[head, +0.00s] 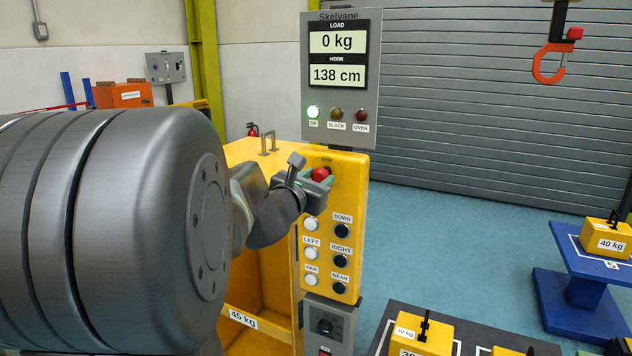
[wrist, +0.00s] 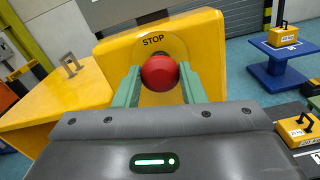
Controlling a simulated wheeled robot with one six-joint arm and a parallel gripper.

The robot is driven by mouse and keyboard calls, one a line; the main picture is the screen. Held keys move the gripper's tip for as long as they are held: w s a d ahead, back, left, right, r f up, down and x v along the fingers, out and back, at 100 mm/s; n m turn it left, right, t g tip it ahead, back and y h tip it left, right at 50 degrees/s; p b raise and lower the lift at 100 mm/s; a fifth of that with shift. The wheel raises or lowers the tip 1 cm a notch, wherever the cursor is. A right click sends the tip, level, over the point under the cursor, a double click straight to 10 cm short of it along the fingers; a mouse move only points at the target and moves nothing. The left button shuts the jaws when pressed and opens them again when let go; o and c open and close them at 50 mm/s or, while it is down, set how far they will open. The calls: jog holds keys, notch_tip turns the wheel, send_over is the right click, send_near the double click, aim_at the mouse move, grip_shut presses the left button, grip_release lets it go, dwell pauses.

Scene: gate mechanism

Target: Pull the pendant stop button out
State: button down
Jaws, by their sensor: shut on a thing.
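The red stop button (wrist: 160,73) sits on the yellow pendant (wrist: 205,40) below the word STOP in the wrist view. A dark stem shows behind its head. My gripper (wrist: 160,82) is shut on the button, with one green finger on each side of it. In the head view the button (head: 320,174) shows at the top of the pendant (head: 347,210), partly hidden by my gripper (head: 318,182). Whether the button is pressed in or out is hard to tell.
Below the button are labelled white and black buttons (head: 341,230). A grey display panel (head: 340,80) stands above, reading 0 kg and 138 cm with the green OK lamp lit. An orange hook (head: 552,62) hangs at the upper right. Yellow weights (head: 422,334) stand at lower right.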

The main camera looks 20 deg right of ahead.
jog(key=shift+f, duration=0.1)
jog(key=c, duration=0.9)
grip_release()
jog(key=shift+s+a, duration=0.1)
jog(key=v, duration=1.3)
jog(key=shift+s+a+b, duration=0.25)
jog(key=shift+s+b, duration=0.05)
jog(key=shift+b, duration=0.1)
